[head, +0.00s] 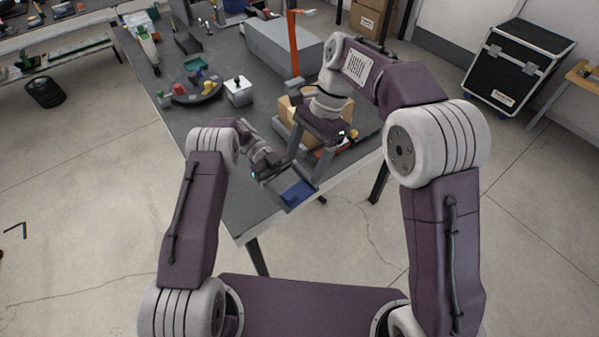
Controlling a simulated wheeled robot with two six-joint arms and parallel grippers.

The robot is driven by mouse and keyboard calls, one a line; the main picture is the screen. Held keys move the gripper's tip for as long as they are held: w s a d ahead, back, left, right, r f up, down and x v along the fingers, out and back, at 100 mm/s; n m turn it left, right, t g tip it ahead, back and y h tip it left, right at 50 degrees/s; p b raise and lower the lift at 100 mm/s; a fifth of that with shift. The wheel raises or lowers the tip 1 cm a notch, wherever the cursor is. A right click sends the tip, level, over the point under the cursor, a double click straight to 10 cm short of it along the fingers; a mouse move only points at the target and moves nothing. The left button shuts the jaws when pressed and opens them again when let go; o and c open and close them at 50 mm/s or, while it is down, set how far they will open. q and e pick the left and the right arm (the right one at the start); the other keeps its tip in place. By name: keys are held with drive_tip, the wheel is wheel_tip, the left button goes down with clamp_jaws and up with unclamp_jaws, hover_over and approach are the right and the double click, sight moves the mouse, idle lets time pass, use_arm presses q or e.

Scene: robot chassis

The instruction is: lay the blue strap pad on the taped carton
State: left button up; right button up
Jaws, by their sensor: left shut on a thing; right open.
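The blue strap pad (297,193) is at the table's near edge, at the tip of my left gripper (284,184). That gripper is shut on it; whether the pad also touches the table is hard to tell. My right gripper (305,168) is open, just above and beside the pad, its two grey fingers spread and pointing down toward the table's near edge. The tan taped carton (286,110) stands on the table behind my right gripper, which hides much of it. Its tape cannot be made out.
A grey table (225,160) carries a white block-like item (238,92), a dark round tray (196,89) with coloured parts, a large grey box (283,47) and an orange post (293,45). Red and green items lie right of the carton. The table's left front is clear.

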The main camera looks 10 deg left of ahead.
sight(293, 192)
drive_tip(key=x, duration=0.9)
drive_tip(key=shift+f, duration=0.2)
